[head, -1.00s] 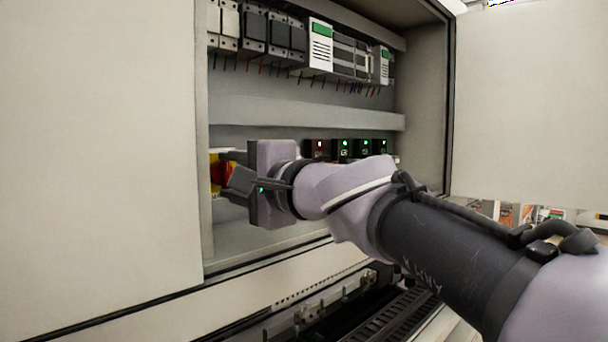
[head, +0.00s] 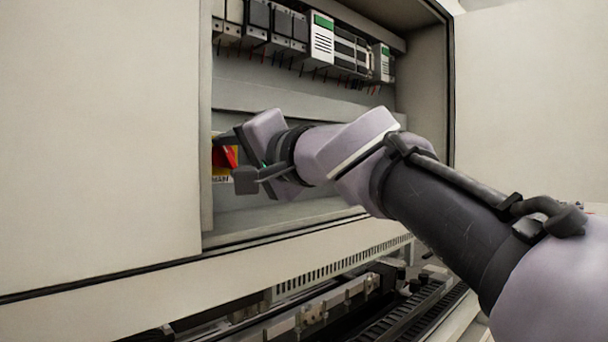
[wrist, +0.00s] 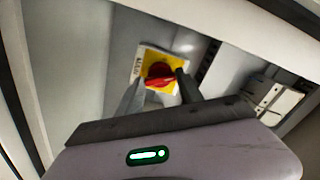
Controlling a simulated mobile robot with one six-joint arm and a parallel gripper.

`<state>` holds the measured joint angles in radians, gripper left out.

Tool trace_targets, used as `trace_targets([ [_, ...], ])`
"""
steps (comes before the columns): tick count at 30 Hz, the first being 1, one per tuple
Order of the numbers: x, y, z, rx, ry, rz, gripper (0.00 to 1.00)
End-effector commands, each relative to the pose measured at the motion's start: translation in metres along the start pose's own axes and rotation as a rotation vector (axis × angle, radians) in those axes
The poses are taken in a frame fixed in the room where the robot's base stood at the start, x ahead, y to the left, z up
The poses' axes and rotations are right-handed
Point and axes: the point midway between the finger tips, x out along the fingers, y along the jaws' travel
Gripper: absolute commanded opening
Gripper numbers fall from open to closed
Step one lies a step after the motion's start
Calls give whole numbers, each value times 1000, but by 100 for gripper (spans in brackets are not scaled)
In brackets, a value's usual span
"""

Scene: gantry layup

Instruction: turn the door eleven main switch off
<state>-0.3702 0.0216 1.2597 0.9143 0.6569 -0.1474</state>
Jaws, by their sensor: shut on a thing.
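The main switch is a red rotary handle (head: 230,155) on a yellow plate (head: 220,178), mounted inside the open cabinet at its left side. In the wrist view, the red handle (wrist: 159,76) sits between my two fingers, in front of the yellow plate (wrist: 148,56) with a small label beside it. My gripper (head: 233,160) is shut on the handle, with one finger above and one below in the head view. My gripper is rolled at a slant. In the head view my fingers hide part of the switch. The handle's exact position marking is too small to read.
The cabinet's left panel (head: 95,130) stands close beside the switch. Rows of electrical modules (head: 322,40) line the upper part of the cabinet. An open door (head: 525,110) stands at the right. A dark rail (head: 410,310) runs below.

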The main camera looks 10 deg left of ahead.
Motion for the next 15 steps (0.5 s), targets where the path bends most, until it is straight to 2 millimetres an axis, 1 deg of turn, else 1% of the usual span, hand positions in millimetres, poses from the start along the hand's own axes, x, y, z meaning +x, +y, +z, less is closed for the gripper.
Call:
trace_targets([
  [1,0,3,2,-42,1,-2,3],
  [15,0,2,1,-490,1,-1,3],
])
